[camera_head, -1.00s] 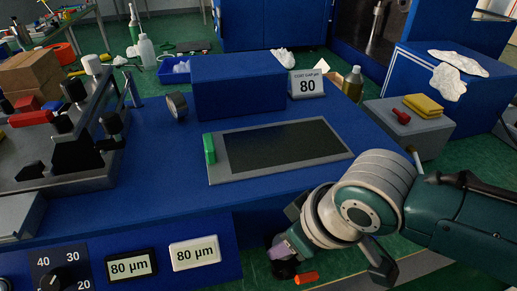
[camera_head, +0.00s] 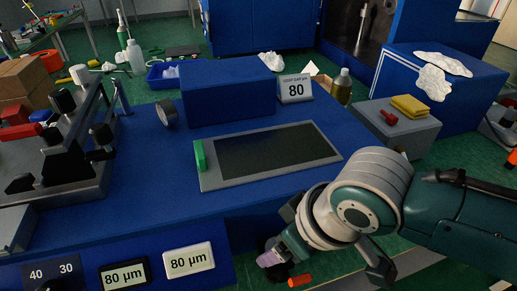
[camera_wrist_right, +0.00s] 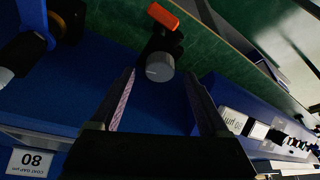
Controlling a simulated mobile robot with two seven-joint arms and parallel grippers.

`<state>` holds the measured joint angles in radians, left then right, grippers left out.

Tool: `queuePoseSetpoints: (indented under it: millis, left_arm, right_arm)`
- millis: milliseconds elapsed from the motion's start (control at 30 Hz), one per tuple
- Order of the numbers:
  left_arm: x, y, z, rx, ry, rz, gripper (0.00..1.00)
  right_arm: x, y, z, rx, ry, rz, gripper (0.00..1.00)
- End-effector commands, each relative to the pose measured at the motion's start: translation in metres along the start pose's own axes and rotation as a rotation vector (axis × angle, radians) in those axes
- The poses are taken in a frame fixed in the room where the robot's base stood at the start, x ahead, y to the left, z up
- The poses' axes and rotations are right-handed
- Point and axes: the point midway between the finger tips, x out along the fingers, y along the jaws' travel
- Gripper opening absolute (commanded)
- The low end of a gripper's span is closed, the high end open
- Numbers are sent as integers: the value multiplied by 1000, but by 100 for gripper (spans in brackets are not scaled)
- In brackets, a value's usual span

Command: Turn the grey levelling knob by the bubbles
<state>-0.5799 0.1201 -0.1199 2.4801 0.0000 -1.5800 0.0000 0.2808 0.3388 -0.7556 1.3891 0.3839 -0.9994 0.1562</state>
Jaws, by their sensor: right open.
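A grey round knob (camera_wrist_right: 160,67) on a black stem shows in the right wrist view, near the top middle. An orange piece (camera_wrist_right: 163,15) sits just beyond it. My right gripper (camera_wrist_right: 160,85) is open, with one finger on each side of the knob in the picture; I see no contact, and how far the knob is from the fingertips is unclear. In the head view this gripper (camera_head: 272,256) hangs low, past the front edge of the blue bench, close to the orange piece (camera_head: 299,281). I cannot make out any bubbles. My left gripper is not in view.
The blue bench (camera_head: 170,192) carries a dark flat pad (camera_head: 275,150), a blue block (camera_head: 228,90) and a press (camera_head: 55,150) at left. Two 80 µm readouts (camera_head: 189,260) (camera_head: 124,273) are on the front panel. A grey box (camera_head: 398,128) stands at right.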

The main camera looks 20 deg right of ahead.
Motion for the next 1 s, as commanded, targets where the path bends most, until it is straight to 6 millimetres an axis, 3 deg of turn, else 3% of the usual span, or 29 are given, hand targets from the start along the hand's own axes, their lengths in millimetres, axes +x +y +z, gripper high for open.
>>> queuePoseSetpoints:
  millis: [200, 400, 600, 1000]
  left_arm:
    - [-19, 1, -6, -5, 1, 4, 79]
    - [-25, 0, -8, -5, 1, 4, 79]
    - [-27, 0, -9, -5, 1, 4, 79]
    - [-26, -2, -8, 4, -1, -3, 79]
  right_arm:
    - [-45, 1, -1, -1, 1, 1, 79]
    - [-74, 0, 0, 0, 0, 0, 79]
    - [-84, 0, 0, 1, -1, 0, 79]
    - [-83, 0, 0, 0, -1, 0, 79]
